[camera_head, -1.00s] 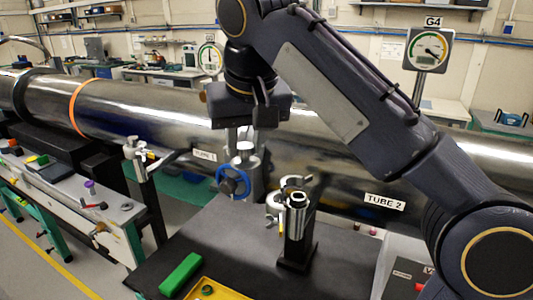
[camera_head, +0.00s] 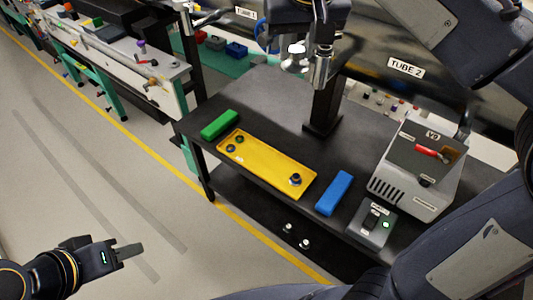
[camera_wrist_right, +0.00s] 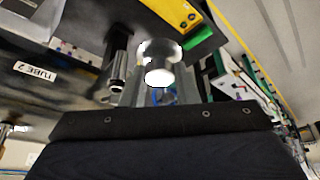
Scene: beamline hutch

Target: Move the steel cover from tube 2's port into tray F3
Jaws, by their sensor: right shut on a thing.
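The steel cover (camera_head: 297,48) is a small shiny piece in my right gripper (camera_head: 299,38), near the top of the head view. It also shows in the right wrist view as a bright round piece (camera_wrist_right: 159,72). My right gripper is shut on it and holds it just left of tube 2's port (camera_head: 322,68), a steel upright on a black stand. The cover looks apart from the port. The yellow tray (camera_head: 262,168) lies on the black table with small dark parts in it; its label is too small to read. My left gripper (camera_head: 130,250) is over the floor, far from the table.
A green block (camera_head: 220,124) and a blue block (camera_head: 334,193) flank the tray. A grey switch box (camera_head: 372,222) and a controller with a red handle (camera_head: 420,165) stand at the table's right. The tube 2 pipe (camera_head: 450,85) runs behind. The tray's middle is bare.

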